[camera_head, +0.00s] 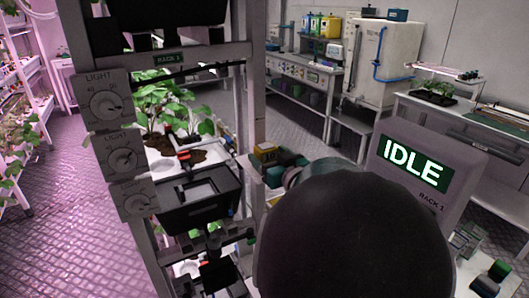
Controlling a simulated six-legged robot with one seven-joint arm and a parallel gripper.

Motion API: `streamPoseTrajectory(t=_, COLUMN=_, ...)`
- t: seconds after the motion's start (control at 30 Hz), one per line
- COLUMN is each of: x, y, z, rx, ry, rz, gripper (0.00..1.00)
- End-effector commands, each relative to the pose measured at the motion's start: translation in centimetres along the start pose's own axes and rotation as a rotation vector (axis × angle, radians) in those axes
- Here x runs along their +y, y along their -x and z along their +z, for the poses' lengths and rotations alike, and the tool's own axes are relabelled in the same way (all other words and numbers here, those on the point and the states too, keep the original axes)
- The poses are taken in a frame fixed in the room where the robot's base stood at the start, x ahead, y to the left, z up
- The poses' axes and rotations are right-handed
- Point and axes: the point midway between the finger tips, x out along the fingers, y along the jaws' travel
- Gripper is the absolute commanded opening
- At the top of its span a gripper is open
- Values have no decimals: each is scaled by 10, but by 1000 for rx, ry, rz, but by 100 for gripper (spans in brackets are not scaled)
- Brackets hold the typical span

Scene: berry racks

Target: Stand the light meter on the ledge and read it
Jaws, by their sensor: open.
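I cannot pick out the light meter for certain. A small yellow-topped block (266,153) sits beside the rack post, partly behind my arm; I cannot tell what it is. The ledge is not clear either. The rack (250,70), labelled RACK 1, carries a column of grey LIGHT dials (106,103) on its left post. A large dark rounded part of my arm fills the bottom middle and hides what lies behind it. I cannot make out my gripper or its fingers.
Leafy plants (170,105) stand inside the rack above a black tray (200,200). A grey box (425,165) at right has a green screen reading IDLE. A white cabinet (385,60) and benches line the back. The tiled floor (75,180) at left is clear.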

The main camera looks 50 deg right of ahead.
Motion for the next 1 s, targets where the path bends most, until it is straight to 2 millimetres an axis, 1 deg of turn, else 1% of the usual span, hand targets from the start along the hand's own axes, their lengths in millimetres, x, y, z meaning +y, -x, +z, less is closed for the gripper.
streamPoseTrajectory(t=0.03, x=0, y=10, z=-1, rx=1, ry=2, rz=1, gripper=74)
streamPoseTrajectory(t=0.1, x=0, y=21, z=0, rx=1, ry=1, rz=0, gripper=74)
streamPoseTrajectory(t=0.2, x=0, y=33, z=0, rx=1, ry=1, rz=-1, gripper=74)
streamPoseTrajectory(t=0.3, x=-1, y=39, z=0, rx=0, ry=0, rz=-1, gripper=74)
streamPoseTrajectory(t=0.87, x=0, y=40, z=0, rx=0, ry=0, rz=0, gripper=74)
streamPoseTrajectory(t=1.0, x=-2, y=38, z=0, rx=-1, ry=-1, rz=9, gripper=74)
